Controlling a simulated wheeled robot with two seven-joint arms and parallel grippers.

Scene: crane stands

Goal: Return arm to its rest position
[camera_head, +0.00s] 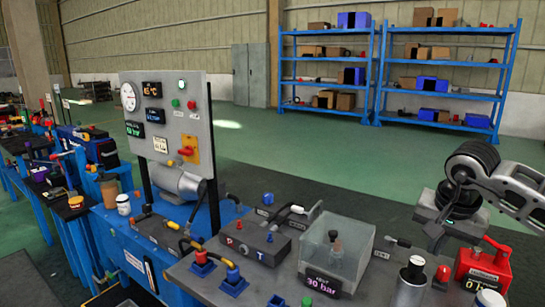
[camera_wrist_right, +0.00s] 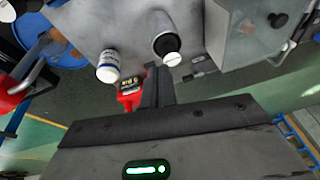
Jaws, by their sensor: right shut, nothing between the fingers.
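My right arm comes in from the right edge of the head view. Its gripper (camera_head: 436,236) hangs above the back right part of the grey bench top (camera_head: 275,287), with its fingers pointing down. In the right wrist view its fingers (camera_wrist_right: 158,86) are together and hold nothing. The gripper is left of and behind the red unit (camera_head: 484,265) with a "0 bar" display, and appears apart from it. My left gripper is in neither view.
A grey cylinder (camera_head: 411,280) and white bottle (camera_head: 488,299) stand near the red unit. A clear box (camera_head: 353,245) and pump block (camera_head: 255,245) are further left. An upright gauge panel (camera_head: 165,110) stands at left. Blue shelves (camera_head: 450,62) are far behind, across open floor.

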